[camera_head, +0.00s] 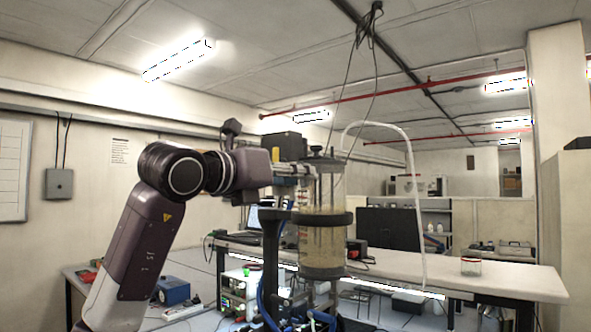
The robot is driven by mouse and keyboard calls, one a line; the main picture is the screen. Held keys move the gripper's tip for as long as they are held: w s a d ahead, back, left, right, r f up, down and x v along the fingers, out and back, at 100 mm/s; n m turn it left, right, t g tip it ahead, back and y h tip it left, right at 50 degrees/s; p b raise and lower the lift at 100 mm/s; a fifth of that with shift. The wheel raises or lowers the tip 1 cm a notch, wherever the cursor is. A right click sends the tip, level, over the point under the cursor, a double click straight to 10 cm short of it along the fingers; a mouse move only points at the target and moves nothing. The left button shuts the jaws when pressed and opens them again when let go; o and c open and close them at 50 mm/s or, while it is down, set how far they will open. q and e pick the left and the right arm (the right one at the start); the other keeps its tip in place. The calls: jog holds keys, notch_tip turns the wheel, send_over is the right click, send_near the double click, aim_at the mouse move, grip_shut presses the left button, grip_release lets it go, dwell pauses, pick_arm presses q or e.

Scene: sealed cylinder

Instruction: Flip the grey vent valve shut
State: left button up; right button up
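The clear cylinder (322,247) stands upright in the middle, clamped by a dark ring on a black post. Its lower part is filled with something tan. My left arm comes in from the left, and its gripper (298,169) is at the cylinder's upper left side, level with the top. The fingertips are small and overlap the cylinder's top fittings, so I cannot tell whether they touch anything or how far apart they are. I cannot make out the grey vent valve; it may be hidden by the gripper. My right gripper is not in view.
A white tube (408,150) arches from behind the cylinder's top down to the right. A blue box (173,291) sits on a table at left.

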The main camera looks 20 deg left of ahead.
pick_arm(q)
jog(key=shift+w, duration=0.1)
grip_shut()
jog(key=shift+a+m, duration=0.25)
jog(key=shift+m, duration=1.15)
grip_release()
